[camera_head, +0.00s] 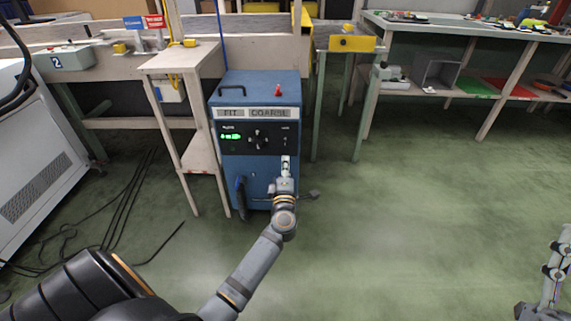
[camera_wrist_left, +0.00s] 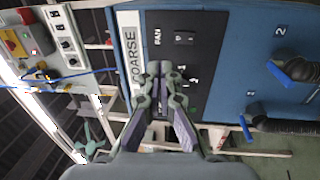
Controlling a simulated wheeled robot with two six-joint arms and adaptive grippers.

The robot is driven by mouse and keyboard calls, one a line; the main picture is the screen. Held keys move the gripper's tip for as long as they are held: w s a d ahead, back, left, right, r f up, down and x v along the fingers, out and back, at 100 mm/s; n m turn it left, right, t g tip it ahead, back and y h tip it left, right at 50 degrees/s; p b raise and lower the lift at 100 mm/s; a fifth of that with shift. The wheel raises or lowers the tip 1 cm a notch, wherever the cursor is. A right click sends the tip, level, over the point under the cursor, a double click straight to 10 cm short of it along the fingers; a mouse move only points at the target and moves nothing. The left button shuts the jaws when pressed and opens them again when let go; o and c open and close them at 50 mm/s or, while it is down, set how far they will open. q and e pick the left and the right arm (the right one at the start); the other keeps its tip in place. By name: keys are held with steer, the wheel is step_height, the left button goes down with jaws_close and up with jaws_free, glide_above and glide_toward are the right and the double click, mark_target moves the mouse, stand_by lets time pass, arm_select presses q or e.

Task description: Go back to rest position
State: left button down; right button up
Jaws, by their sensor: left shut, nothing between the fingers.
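My left gripper (camera_head: 286,163) is in front of the right part of the front face of a blue machine (camera_head: 231,174). Its fingers are together with nothing between them. In the left wrist view the left gripper (camera_wrist_left: 160,72) points at the machine's black control panel (camera_wrist_left: 208,28), near the COARSE label and the FAN marking. I cannot tell whether the fingertips touch the panel. In the head view the panel (camera_head: 240,147) shows a green display and a dark knob. Part of my right arm (camera_head: 554,272) shows at the right edge; its gripper is not visible.
A narrow wooden stand (camera_head: 175,62) stands left of the machine. Black cables (camera_head: 118,208) lie on the floor at left. A workbench (camera_head: 461,29) with a lower shelf is at back right. Blue-ended hoses (camera_wrist_left: 296,72) show beside the gripper. The green floor at right is clear.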

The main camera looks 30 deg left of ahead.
stand_by(0.3)
